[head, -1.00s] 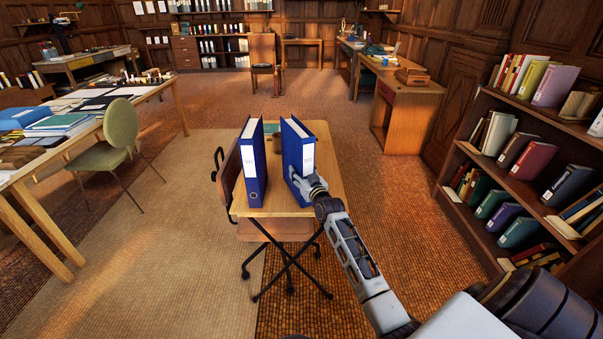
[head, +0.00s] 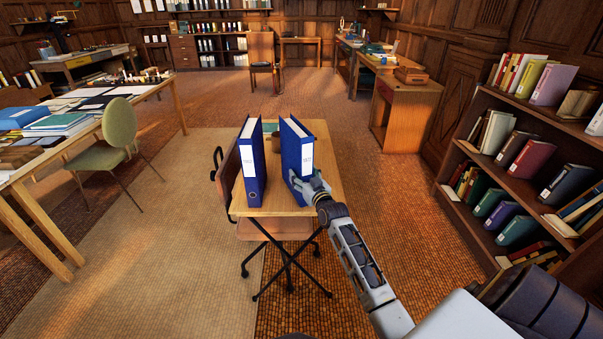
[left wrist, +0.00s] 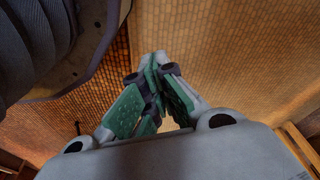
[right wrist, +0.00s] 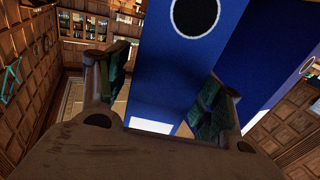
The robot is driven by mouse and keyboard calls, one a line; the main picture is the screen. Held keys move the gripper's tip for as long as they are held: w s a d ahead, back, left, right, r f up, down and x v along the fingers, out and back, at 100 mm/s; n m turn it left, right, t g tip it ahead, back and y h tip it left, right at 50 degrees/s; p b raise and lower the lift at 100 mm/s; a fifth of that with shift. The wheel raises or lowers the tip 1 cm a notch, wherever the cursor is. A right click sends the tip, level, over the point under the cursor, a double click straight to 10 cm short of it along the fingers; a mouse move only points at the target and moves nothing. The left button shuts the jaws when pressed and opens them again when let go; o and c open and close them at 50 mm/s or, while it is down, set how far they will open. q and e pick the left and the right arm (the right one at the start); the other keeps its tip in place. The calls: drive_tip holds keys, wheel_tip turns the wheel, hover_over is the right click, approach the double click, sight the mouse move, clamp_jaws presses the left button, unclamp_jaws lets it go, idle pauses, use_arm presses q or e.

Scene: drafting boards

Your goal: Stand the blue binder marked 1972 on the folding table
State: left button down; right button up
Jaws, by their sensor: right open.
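Two blue binders stand upright on the folding table (head: 276,204), the left binder (head: 252,165) apart from the right binder (head: 298,148). Both have white spine labels, too small to read, so I cannot tell which is marked 1972. My right gripper (head: 306,183) is at the lower front of the right binder. In the right wrist view, the open fingers of my right gripper (right wrist: 163,95) stand either side of a blue binder (right wrist: 165,70); contact is unclear. My left gripper (left wrist: 155,62) is shut and empty above the floor, outside the head view.
A chair back (head: 227,178) adjoins the table's left side. A bookcase (head: 470,165) stands at right, a long worktable (head: 165,90) and green chair (head: 120,125) at left.

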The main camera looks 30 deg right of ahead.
sight(307, 180)
drive_tip(key=shift+s+a, duration=0.2)
drive_tip(key=shift+s, duration=1)
drive_tip(key=shift+s+a+p, duration=0.15)
drive_tip(key=shift+s+p, duration=0.05)
drive_tip(key=shift+s, duration=0.65)
drive_tip(key=shift+s+a+p, duration=0.1)
drive_tip(key=shift+s+p, duration=0.05)
drive_tip(key=shift+s, duration=0.7)
drive_tip(key=shift+s+a, duration=0.15)
drive_tip(key=shift+s, duration=0.6)
drive_tip(key=shift+s+a, duration=0.1)
drive_tip(key=shift+s, duration=0.6)
use_arm(q)
drive_tip(key=f, duration=0.1)
drive_tip(key=s+a+f, duration=0.1)
drive_tip(key=f, duration=0.1)
drive_tip(key=shift+s+a+f, duration=0.1)
drive_tip(key=shift+s+a, duration=0.05)
drive_tip(key=shift+a, duration=0.1)
use_arm(e)
drive_tip(key=shift+s, duration=0.15)
